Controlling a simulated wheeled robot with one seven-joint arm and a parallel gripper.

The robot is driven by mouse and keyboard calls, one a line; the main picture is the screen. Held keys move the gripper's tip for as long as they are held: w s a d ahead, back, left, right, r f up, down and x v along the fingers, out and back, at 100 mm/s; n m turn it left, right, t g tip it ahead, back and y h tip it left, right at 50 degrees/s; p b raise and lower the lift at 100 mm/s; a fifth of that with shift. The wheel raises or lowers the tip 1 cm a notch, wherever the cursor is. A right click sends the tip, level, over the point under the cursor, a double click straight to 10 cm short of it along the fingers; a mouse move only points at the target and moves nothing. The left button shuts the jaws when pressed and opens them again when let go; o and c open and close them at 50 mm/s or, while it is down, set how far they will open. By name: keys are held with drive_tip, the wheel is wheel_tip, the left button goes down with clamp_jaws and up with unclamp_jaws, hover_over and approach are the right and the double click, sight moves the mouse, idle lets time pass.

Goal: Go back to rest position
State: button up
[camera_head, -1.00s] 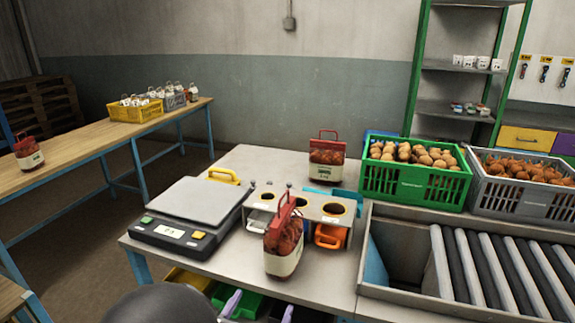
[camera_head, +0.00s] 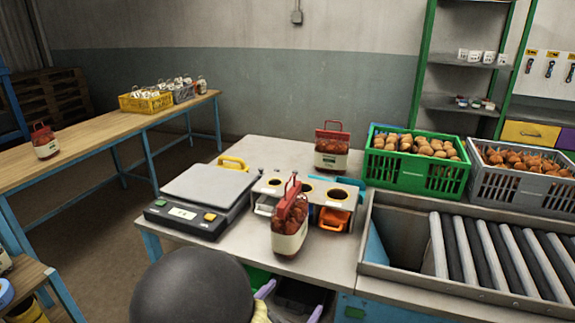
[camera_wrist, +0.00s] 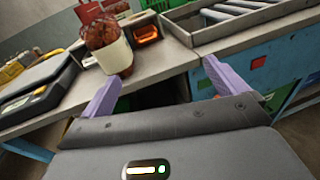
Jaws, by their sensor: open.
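My gripper (camera_wrist: 158,88) shows in the wrist view with its two purple fingers wide apart and nothing between them. It is in front of the table's front edge, apart from the sacks. In the head view, a dark rounded part of my arm covers the bottom middle, and the fingers are mostly hidden behind it. A red-topped sewn sack (camera_head: 289,228) stands near the table's front edge and also shows in the wrist view (camera_wrist: 108,48). Another sack (camera_head: 331,150) stands at the back of the table.
A scale (camera_head: 203,200) and a holder with round holes (camera_head: 270,188) stand on the table (camera_head: 255,255). A green crate (camera_head: 415,178), a grey crate (camera_head: 490,185) and a roller conveyor (camera_head: 490,250) are at the right. A wooden bench (camera_head: 100,145) at the left bears a sack (camera_head: 45,146).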

drive_tip(key=s+d+m+g+y+p, duration=0.2)
drive_tip(key=s+d+m+g, duration=0.4)
drive_tip(key=d+m+g, duration=0.25)
drive_tip(key=s+d+m+g+y+p, duration=0.1)
drive_tip(key=s+d+m+g+p, duration=0.2)
drive_tip(key=s+d+m+g, duration=0.5)
drive_tip(key=w+a+r+m+t+y+p, duration=0.1)
drive_tip(key=w+r+m+t+y, duration=0.4)
drive_tip(key=m, duration=0.7)
drive_tip(key=shift+w+a+r+m+y+p, duration=0.2)
drive_tip(key=shift+w+r+m+y+p, duration=0.15)
drive_tip(key=shift+w+r+y+p, duration=0.35)
drive_tip(key=shift+w+f, duration=0.15)
drive_tip(key=shift+w, duration=0.15)
drive_tip(key=shift+s+a, duration=0.1)
